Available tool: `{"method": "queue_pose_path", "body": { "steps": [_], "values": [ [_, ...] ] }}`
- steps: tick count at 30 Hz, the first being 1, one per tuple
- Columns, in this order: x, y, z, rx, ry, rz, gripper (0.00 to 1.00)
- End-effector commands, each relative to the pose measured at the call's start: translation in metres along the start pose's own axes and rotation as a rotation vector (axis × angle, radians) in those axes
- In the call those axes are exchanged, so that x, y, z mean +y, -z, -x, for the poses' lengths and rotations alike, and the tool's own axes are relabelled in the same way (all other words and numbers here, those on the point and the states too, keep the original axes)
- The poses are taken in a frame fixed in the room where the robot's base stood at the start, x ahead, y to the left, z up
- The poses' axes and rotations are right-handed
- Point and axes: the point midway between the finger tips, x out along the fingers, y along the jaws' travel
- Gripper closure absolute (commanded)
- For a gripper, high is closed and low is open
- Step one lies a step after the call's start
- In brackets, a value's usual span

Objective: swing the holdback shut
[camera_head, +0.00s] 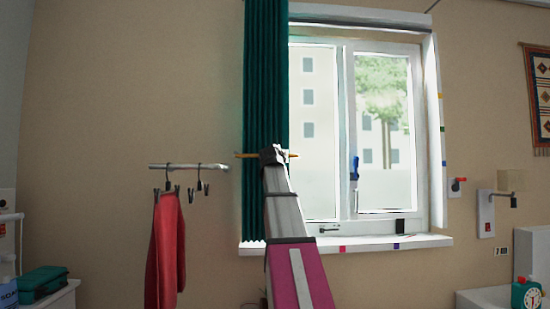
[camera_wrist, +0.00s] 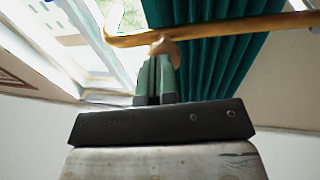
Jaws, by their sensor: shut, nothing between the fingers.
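The holdback is a thin yellow-brown bar (camera_wrist: 222,29) in the wrist view. It runs across the green curtain (camera_wrist: 215,62), with a bent tip at its left end near the window. In the head view the holdback (camera_head: 246,155) shows as short yellow ends on both sides of my gripper (camera_head: 273,153), level with the curtain (camera_head: 265,75). The wrist view shows my gripper (camera_wrist: 160,62) with its fingers together and empty, their tips just below the bar by a small brownish piece. Whether they touch it I cannot tell. My gripper hides the bar's middle in the head view.
A white-framed window (camera_head: 340,130) with a blue handle (camera_head: 354,168) stands right of the curtain, above a sill (camera_head: 365,244). A wall rail (camera_head: 187,166) with clip hangers and a red cloth (camera_head: 166,255) is to the left. The wall between rail and curtain is bare.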

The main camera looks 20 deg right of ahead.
Motion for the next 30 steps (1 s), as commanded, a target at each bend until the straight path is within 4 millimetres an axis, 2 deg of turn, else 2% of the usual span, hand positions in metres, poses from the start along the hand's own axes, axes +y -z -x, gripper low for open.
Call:
{"method": "queue_pose_path", "body": {
  "steps": [13, 30],
  "values": [
    [0.008, -0.002, -0.035, -0.001, -0.001, 0.0, 1.0],
    [0.01, -0.002, -0.045, -0.001, -0.003, 0.001, 1.0]
  ]
}}
